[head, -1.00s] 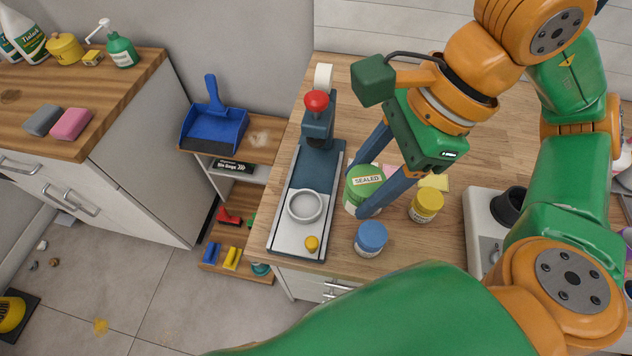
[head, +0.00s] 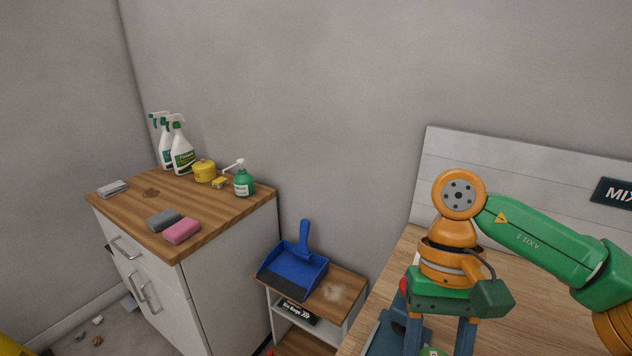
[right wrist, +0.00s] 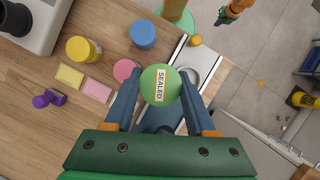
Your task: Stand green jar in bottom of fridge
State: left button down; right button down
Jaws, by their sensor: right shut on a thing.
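The green jar (right wrist: 160,84) has a round green lid with a SEALED label. My right gripper (right wrist: 158,100) is shut on it, one blue finger on each side, in the right wrist view. In the head view only a sliver of the green jar (head: 434,351) shows at the bottom edge between the fingers of my right gripper (head: 441,345). A small orange and dark part at the top of the right wrist view looks like my left gripper (right wrist: 226,14); its jaws are not clear. I see no fridge in either view.
The wooden counter (right wrist: 60,130) holds a yellow-lidded jar (right wrist: 82,49), a blue-lidded jar (right wrist: 142,33), a pink disc (right wrist: 123,70) and sticky notes (right wrist: 70,75). A blue dustpan (head: 293,270) lies on a low shelf. A cabinet (head: 235,260) with spray bottles stands left.

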jog(key=shift+w+d+f+n+h, duration=0.3)
jog(key=shift+w+d+f+n, duration=0.2)
jog(key=shift+n, duration=0.5)
jog(key=shift+s+f, duration=0.1)
